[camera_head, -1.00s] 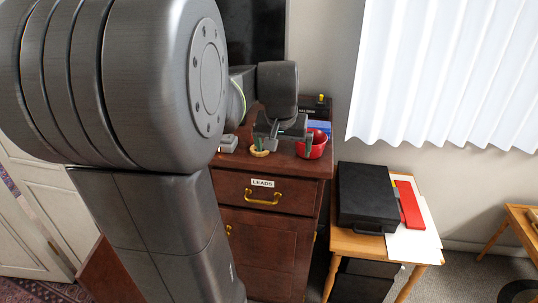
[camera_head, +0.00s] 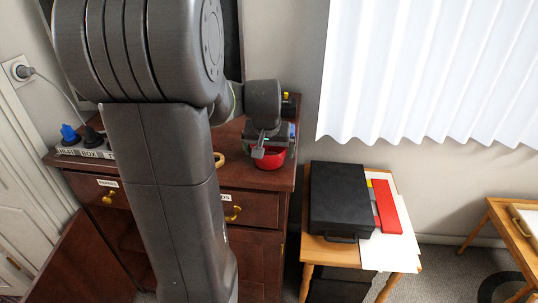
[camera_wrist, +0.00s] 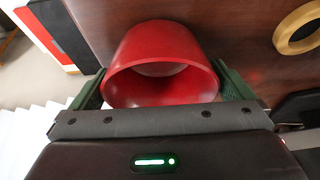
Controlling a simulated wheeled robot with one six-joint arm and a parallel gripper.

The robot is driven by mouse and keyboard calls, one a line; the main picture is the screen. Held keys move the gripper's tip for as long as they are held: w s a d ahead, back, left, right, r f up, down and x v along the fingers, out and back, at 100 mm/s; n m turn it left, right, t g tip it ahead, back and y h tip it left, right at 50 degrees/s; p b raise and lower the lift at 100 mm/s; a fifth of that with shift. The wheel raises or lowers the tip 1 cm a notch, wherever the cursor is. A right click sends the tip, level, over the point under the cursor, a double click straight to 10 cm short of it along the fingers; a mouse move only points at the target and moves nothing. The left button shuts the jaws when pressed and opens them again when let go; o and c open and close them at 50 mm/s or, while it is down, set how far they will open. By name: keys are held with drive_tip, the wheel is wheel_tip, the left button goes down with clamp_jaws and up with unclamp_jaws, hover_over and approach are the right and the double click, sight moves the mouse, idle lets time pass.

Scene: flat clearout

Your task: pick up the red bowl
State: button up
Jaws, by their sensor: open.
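The red bowl (camera_head: 270,160) sits on the dark wood cabinet top near its right front corner. In the wrist view the red bowl (camera_wrist: 160,45) fills the upper middle, with its open mouth facing the camera. My gripper (camera_head: 268,142) is at the bowl, and hides part of it in the head view. In the wrist view my gripper (camera_wrist: 165,88) is open, with one green finger pad on each side of the bowl. Whether the pads touch the bowl I cannot tell.
A tan ring (camera_wrist: 299,27) lies on the cabinet top (camera_wrist: 245,35) beside the bowl. A power strip (camera_head: 85,148) with plugs is at the cabinet's left. A small table (camera_head: 312,245) holding a black case (camera_head: 338,198) and a red folder (camera_head: 387,206) stands to the right.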

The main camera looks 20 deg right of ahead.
drive_tip(key=shift+c, duration=0.4)
drive_tip(key=c, duration=0.7)
drive_tip(key=shift+c, duration=0.4)
drive_tip(key=shift+r, duration=0.15)
